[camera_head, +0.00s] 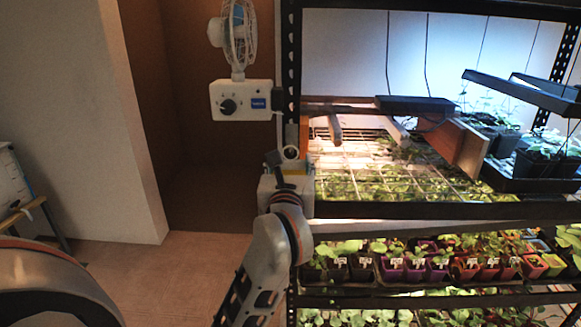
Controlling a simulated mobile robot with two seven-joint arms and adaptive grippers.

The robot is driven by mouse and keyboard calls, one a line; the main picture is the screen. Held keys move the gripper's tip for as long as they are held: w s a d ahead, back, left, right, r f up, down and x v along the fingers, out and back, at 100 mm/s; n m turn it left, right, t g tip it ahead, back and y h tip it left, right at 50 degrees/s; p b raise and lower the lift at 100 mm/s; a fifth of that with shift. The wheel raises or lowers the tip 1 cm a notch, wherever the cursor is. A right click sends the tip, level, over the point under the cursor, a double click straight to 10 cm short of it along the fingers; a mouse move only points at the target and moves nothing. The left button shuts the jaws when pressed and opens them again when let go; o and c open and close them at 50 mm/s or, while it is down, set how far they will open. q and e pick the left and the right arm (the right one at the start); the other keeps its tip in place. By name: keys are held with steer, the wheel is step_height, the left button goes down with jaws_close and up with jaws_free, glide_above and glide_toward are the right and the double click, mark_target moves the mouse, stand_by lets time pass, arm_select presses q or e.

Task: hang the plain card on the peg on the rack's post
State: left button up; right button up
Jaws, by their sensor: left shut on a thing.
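My left gripper (289,157) is at the rack's left front post (291,55), below the white fan box, seen from behind. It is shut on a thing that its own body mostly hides. A narrow brown strip (303,133) shows just above it, against the post. It may be the plain card seen nearly edge-on, but I cannot be sure. I cannot make out the peg; the gripper covers that part of the post. My right gripper is not in view.
A white box with a dial (240,100) and a fan (238,40) stands out left of the post. Shelves of seedling pots (400,268) fill the right side. A dark lamp (415,106) and a wooden panel (455,145) are above the middle tray.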

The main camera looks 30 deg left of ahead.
arm_select(q)
steer(key=shift+w+a+f+b, duration=0.25)
steer(key=shift+w+a, duration=0.1)
steer(key=shift+w, duration=0.2)
steer(key=shift+w+a+f+b, duration=0.2)
steer(key=shift+w+a, duration=0.15)
steer(key=shift+w, duration=0.2)
steer(key=shift+w+a+f+b, duration=0.15)
steer(key=shift+w+a+b, duration=0.15)
steer(key=shift+w, duration=0.25)
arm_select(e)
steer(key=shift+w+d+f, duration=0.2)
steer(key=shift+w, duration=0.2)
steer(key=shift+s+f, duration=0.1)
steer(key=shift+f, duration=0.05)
arm_select(q)
steer(key=o, duration=0.8)
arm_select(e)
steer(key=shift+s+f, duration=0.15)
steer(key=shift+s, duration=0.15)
